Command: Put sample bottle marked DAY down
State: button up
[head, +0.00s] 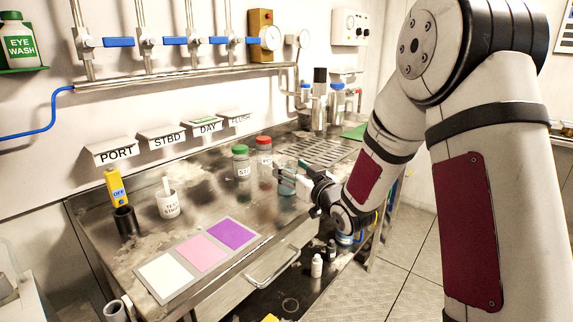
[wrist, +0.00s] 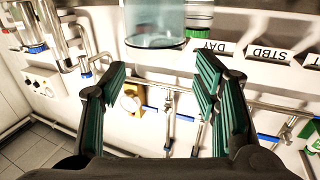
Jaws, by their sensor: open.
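My gripper (head: 296,178) is open above the front right of the steel bench. In the wrist view, which is upside down, the green-padded fingers (wrist: 160,72) stand wide apart with nothing between them. A clear glass container (wrist: 155,25) is just beyond the fingertips; it also shows beside the gripper in the head view (head: 287,187). I cannot read a mark on it. A green-capped bottle (head: 241,161) and a red-capped bottle (head: 264,157) stand to its left. The DAY sign (head: 207,126) is on the wall behind.
White, pink and purple squares (head: 200,252) lie at the bench front. A white cup (head: 168,204), a dark cup (head: 126,221) and a yellow meter (head: 115,186) stand at the left. A grating (head: 322,151) is behind the gripper. Pipes and valves (head: 185,80) line the wall.

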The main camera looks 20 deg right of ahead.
jog(key=s+d+m+g+h, duration=0.15)
jog(key=s+g, duration=0.25)
jog(key=s, duration=0.6)
jog(key=s+d+r+g+h, duration=0.1)
jog(key=s+g+h, duration=0.15)
jog(key=s, duration=0.85)
jog(key=s+d+m+g+h, duration=0.15)
jog(key=s+g, duration=0.35)
jog(key=s, duration=0.5)
jog(key=s+a+g, duration=0.2)
jog(key=s, duration=0.7)
jog(key=s+a+g+y, duration=0.1)
jog(key=s+a+g, duration=0.1)
jog(key=s, duration=0.8)
jog(key=shift+a+r+g, duration=0.15)
jog(key=shift+a+g, duration=0.05)
jog(key=shift+g, duration=0.15)
jog(key=shift+w, duration=0.1)
